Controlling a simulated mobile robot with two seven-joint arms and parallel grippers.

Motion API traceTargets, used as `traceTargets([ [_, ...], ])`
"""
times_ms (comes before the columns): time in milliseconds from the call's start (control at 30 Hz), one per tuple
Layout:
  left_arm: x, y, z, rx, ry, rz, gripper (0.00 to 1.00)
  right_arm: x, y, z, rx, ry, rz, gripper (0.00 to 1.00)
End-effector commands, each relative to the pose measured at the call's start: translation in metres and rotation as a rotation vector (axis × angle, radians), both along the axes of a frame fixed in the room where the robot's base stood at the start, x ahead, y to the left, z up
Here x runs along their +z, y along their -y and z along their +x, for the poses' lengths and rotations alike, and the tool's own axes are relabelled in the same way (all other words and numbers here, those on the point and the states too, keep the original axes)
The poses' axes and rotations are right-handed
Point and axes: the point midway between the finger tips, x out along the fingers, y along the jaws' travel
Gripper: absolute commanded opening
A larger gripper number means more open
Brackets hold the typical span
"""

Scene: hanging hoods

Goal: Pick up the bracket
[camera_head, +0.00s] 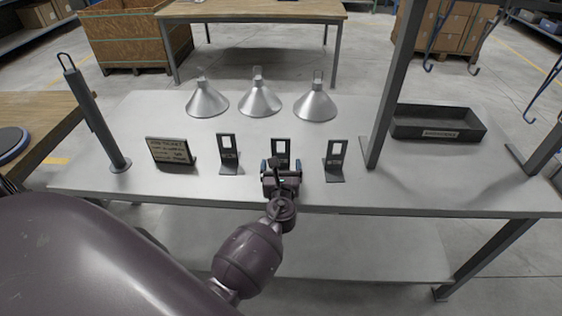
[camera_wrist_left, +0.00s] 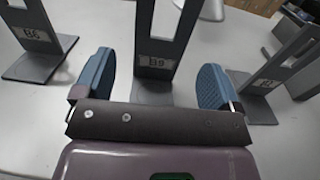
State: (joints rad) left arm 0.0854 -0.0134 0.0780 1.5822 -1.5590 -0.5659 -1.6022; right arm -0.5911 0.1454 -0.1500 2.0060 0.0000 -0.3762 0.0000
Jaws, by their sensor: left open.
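Three dark upright brackets with slotted plates and flat feet stand in a row on the grey table: a left one (camera_head: 228,155), a middle one (camera_head: 280,146) and a right one (camera_head: 335,163). My left gripper (camera_head: 281,166) is open at the middle bracket, on its near side, and hides its lower part. In the left wrist view the blue fingertips (camera_wrist_left: 156,72) stand apart on either side of the middle bracket (camera_wrist_left: 158,52), whose label seems to read B9. The left bracket (camera_wrist_left: 38,42) has a label like B6; the right one's label (camera_wrist_left: 266,84) is hard to read. My right gripper is not in view.
Three metal cone hoods (camera_head: 260,98) stand behind the brackets. A framed sign (camera_head: 170,151) and a dark post (camera_head: 97,125) are at left. A black tray (camera_head: 438,122) and a frame with blue hooks are at right. The table front between the right bracket and the frame is clear.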

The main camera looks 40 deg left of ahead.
Motion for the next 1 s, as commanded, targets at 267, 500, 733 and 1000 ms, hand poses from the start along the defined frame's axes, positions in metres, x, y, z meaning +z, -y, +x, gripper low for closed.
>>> traceTargets([
  [267, -0.005, -0.02, 0.027, 0.0, -0.001, 0.001, 0.89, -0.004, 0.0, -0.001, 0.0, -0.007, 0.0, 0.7],
  [500, -0.004, -0.023, 0.03, 0.0, 0.0, 0.0, 0.89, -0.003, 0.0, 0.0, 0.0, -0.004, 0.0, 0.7],
  [733, -0.004, -0.022, 0.03, 0.0, 0.0, 0.0, 0.65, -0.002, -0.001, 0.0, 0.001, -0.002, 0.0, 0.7],
  [1000, -0.004, -0.022, 0.03, 0.0, 0.0, 0.0, 0.23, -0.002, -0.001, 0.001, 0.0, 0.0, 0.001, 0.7],
])
